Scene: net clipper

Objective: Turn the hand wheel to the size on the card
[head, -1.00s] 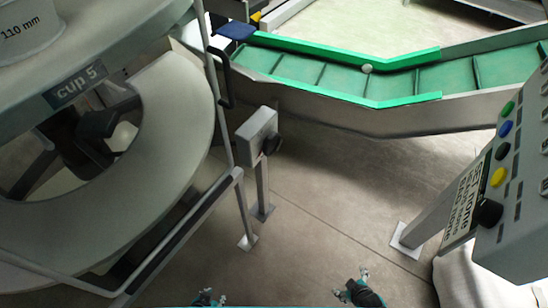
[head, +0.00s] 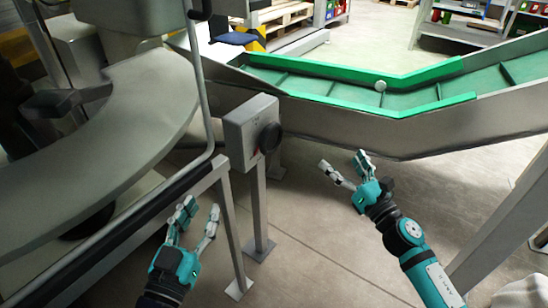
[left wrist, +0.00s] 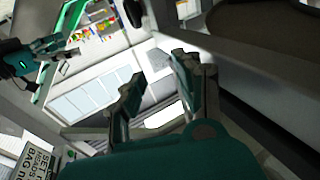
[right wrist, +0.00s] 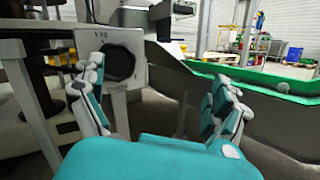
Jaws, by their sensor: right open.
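A black round hand wheel (head: 270,138) sits on the face of a grey box (head: 240,130) on a post, in the middle of the head view. In the right wrist view the wheel (right wrist: 117,63) shows between my right fingers, with a small unreadable marking above it. My right gripper (head: 343,163) is open and empty, right of the wheel and apart from it. My left gripper (head: 199,212) is open and empty, low and left of the box's post. A card with the size cannot be made out.
A green-edged conveyor (head: 350,82) with a pale ball (head: 380,86) runs behind the box. A large grey ring-shaped machine (head: 150,110) and its rail fill the left. A sign with printed text (left wrist: 38,160) shows in the left wrist view.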

